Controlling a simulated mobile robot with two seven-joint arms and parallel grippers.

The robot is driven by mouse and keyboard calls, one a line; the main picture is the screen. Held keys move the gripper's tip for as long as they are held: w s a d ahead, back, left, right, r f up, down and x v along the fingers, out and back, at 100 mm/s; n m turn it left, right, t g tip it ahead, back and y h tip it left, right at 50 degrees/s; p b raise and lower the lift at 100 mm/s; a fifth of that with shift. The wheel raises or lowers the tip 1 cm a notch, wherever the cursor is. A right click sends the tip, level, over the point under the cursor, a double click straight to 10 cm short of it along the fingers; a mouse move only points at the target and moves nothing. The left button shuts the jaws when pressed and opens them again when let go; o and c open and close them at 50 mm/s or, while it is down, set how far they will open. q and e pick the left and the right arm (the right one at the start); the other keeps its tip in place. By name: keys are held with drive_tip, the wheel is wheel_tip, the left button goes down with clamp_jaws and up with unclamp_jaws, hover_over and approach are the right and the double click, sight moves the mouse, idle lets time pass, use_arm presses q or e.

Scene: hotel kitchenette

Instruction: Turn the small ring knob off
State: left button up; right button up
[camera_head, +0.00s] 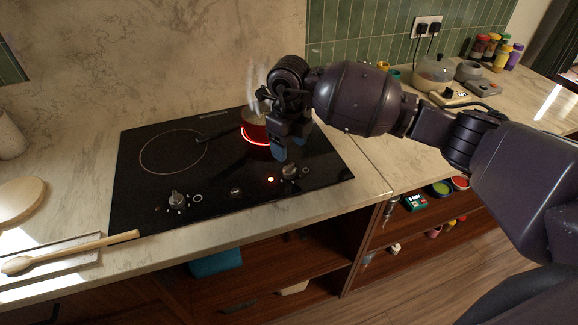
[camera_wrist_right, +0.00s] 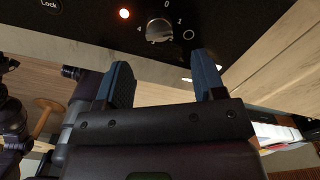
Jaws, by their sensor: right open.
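The black glass hob (camera_head: 225,180) has two silver knobs along its front. My right gripper (camera_head: 287,143) is open above the hob, just behind the right knob. In the right wrist view the knob (camera_wrist_right: 159,30) is ahead of the open fingers (camera_wrist_right: 163,62), apart from them and roughly centred. My left gripper is not in view.
A wooden spoon (camera_head: 70,252) lies on the counter at the left, below a round board (camera_head: 18,199). Pots, a scale and bottles stand at the back right. Open wooden shelves (camera_head: 290,262) lie under the counter. The large left ring (camera_head: 172,151) is empty.

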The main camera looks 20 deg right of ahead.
sight(289, 166)
wheel_tip(289, 166, down, 8)
drive_tip(key=shift+r, duration=0.25)
drive_tip(key=shift+c, duration=0.4)
drive_tip(key=c, duration=0.8)
drive_tip(key=shift+c, duration=0.2)
